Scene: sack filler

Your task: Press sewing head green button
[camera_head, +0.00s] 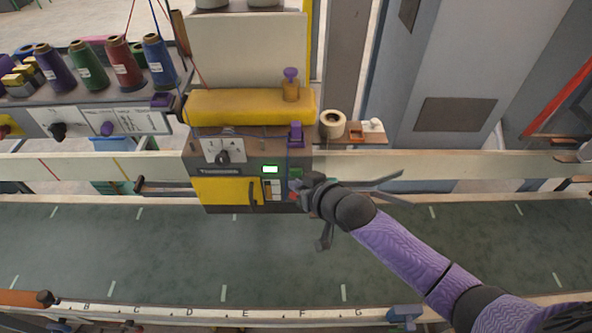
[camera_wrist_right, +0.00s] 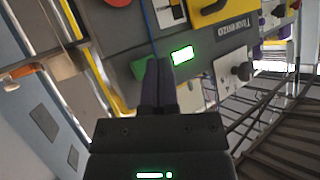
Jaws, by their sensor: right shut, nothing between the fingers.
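The sewing head (camera_head: 222,191) is a grey and yellow machine in the middle of the head view. Its front has a lit green-white display (camera_head: 270,169), also in the right wrist view (camera_wrist_right: 182,55). A green button (camera_head: 295,172) sits just right of the display. In the right wrist view the green button (camera_wrist_right: 139,68) shows beside my fingertips, partly hidden behind them. My right gripper (camera_head: 305,186) is shut and empty, its tips close in front of the panel by the button. I cannot tell whether they touch it. My left gripper is not in view.
A conveyor belt (camera_head: 120,250) with white marks runs below the head, with a lettered front rail (camera_head: 260,313). Thread cones (camera_head: 122,62) stand at the upper left. A small shelf with a tape roll (camera_head: 332,124) is right of the head. A knob (camera_head: 223,157) sits on its panel.

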